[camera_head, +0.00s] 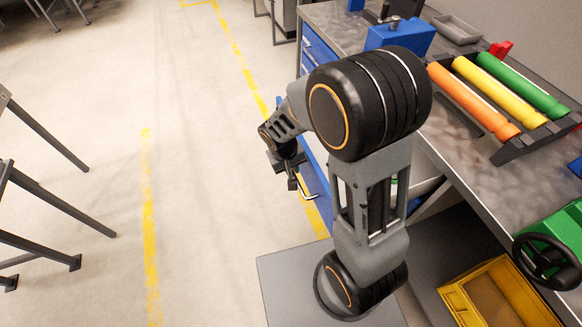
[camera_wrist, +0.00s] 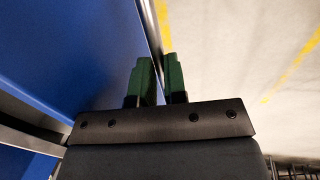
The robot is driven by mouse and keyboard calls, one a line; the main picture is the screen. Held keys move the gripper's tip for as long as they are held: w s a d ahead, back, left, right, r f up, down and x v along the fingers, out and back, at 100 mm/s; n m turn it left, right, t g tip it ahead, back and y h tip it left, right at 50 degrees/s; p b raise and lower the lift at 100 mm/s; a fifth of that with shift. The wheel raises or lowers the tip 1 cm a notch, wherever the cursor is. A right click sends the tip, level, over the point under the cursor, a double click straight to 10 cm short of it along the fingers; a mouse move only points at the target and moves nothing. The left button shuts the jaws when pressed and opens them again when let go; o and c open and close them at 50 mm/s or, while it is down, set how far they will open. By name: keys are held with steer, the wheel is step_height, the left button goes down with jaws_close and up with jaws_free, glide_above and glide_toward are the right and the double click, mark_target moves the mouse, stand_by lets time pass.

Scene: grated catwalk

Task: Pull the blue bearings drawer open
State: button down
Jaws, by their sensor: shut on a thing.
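A blue drawer front (camera_head: 317,178) shows beside my arm in the head view, standing out from the bench, with a pale drawer inside partly visible behind it. Its label cannot be read. My gripper (camera_head: 293,180) is at the outer side of this front, near a light metal handle (camera_head: 309,194). In the wrist view, the green fingers of my gripper (camera_wrist: 160,65) are shut on a thin grey bar (camera_wrist: 151,35), which looks like the handle, alongside a blue face (camera_wrist: 70,50). My arm hides much of the drawer and its cabinet.
The bench top (camera_head: 463,160) holds a rack of orange, yellow and green rolls (camera_head: 500,88) and a blue box (camera_head: 400,35). A yellow crate (camera_head: 500,297) is on the floor below. The floor (camera_head: 190,150) to the left is clear up to grey metal legs (camera_head: 45,205).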

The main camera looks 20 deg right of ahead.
steer(key=c, duration=1.2)
jaws_free()
steer(key=shift+o, duration=0.2)
step_height(320, 180, up, 14)
steer(key=a+p, duration=0.2)
steer(key=shift+s+a+f, duration=0.15)
steer(key=shift+a+f, duration=0.05)
steer(key=shift+a, duration=0.15)
steer(key=s+d+r+t+y+p, duration=0.1)
steer(key=s+d+r+p, duration=0.2)
steer(key=r, duration=0.3)
steer(key=s+d+r+m+t+y+p, duration=0.1)
steer(key=s+d+r+t+p, duration=0.1)
steer(key=s+d+r+p, duration=0.2)
step_height(320, 180, up, 2)
steer(key=shift+s+r+p, duration=0.25)
steer(key=shift+s+p, duration=0.05)
steer(key=shift+s, duration=0.8)
